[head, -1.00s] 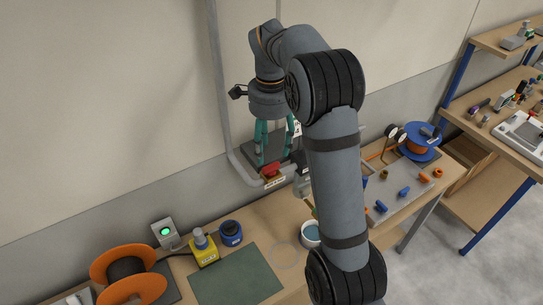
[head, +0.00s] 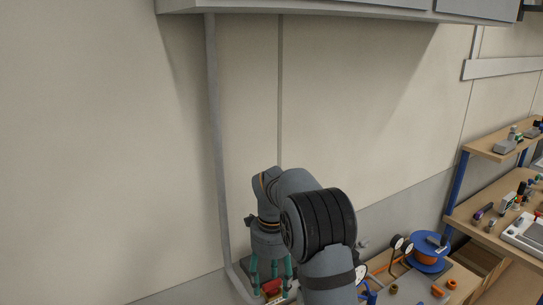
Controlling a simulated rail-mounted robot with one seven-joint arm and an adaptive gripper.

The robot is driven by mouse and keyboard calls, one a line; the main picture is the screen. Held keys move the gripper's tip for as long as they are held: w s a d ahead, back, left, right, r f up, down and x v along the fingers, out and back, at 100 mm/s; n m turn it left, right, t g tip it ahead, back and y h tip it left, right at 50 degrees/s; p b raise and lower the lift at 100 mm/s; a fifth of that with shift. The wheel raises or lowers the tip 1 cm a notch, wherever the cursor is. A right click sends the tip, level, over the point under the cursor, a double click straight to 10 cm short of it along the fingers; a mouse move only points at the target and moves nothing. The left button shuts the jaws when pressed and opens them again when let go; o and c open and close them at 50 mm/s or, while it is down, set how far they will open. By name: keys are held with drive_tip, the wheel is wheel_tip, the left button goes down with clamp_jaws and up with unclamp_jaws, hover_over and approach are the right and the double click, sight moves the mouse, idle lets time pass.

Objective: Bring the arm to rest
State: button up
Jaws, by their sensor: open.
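My gripper (head: 271,278) has teal fingers and points downward at the bottom of the head view. Its fingers stand apart, on either side of a red thing (head: 271,287) behind or between them; I cannot tell whether they touch it. My grey arm (head: 318,225) with black ribbed joints arches over from the lower right. The lower part of my arm is outside the picture.
A grey pipe (head: 215,140) runs down the wall left of my arm. A grey cabinet (head: 340,8) hangs along the top. A blue and orange spool (head: 429,250) sits on the bench at right. A loaded shelf (head: 497,150) stands far right.

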drive_tip(key=m, duration=0.4)
drive_tip(key=shift+w, duration=0.1)
drive_tip(key=m, duration=0.3)
drive_tip(key=shift+m+b, duration=0.3)
drive_tip(key=shift+m, duration=0.1)
